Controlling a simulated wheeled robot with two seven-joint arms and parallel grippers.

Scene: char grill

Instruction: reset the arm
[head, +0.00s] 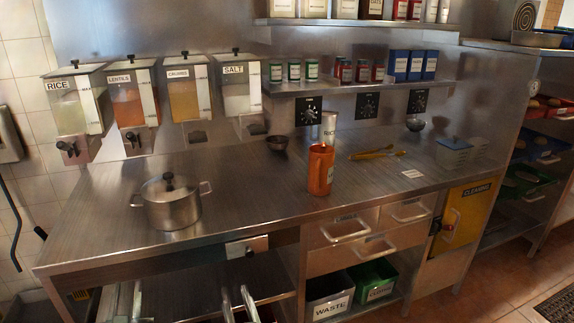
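My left gripper (129,287) shows at the bottom left of the head view, low in front of the counter. Its two pale fingers stand apart with nothing visible between them. My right gripper (234,290) is at the bottom edge, to the right of the left one. Its fingers are also apart and appear empty. Both are below the level of the steel counter (110,220) and touch nothing that I can make out. The rest of both arms is outside the picture.
A lidded steel pot (172,207) stands on the counter's left part, an orange pitcher (320,170) near the middle. Yellow tongs (377,153) lie behind. Dispensers (183,88) hang on the wall. The counter's front edge and a drawer (246,247) are close above my grippers.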

